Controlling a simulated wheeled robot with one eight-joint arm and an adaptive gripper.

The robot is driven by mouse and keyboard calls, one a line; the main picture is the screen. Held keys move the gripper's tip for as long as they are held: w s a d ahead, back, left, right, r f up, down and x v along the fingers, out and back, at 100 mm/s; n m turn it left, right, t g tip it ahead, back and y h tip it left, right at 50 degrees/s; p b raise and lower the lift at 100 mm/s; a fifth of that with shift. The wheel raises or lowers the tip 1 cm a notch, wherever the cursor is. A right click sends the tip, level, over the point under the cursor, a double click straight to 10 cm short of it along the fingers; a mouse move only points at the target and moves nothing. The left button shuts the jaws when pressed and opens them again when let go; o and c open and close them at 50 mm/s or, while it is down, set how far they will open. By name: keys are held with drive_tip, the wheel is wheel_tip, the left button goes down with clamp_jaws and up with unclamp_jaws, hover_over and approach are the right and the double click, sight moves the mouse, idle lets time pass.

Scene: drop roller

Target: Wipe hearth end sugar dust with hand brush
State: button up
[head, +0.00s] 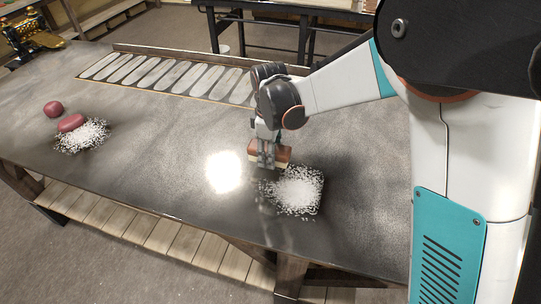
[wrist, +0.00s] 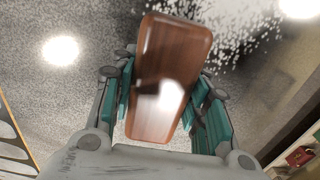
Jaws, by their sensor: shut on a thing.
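My gripper (head: 266,160) is shut on the hand brush (head: 282,152), a brown wooden block with a pale lower part. In the wrist view the brush's wooden back (wrist: 165,75) sits between the two fingers of my gripper (wrist: 165,100). The brush is at the upper left edge of a white sugar patch (head: 297,190) on the near right of the table; whether its bristles touch the surface I cannot tell. White grains also show beyond the brush in the wrist view (wrist: 235,25). A second white patch (head: 82,136) lies at the table's left end.
A red lump (head: 71,123) lies against the left white patch, and a round red one (head: 53,108) lies behind it. A slotted strip (head: 165,76) runs along the back of the grey table (head: 150,180). The table middle is clear.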

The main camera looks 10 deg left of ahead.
drive_tip(key=shift+r+p, duration=1.1)
drive_tip(key=shift+r, duration=1.05)
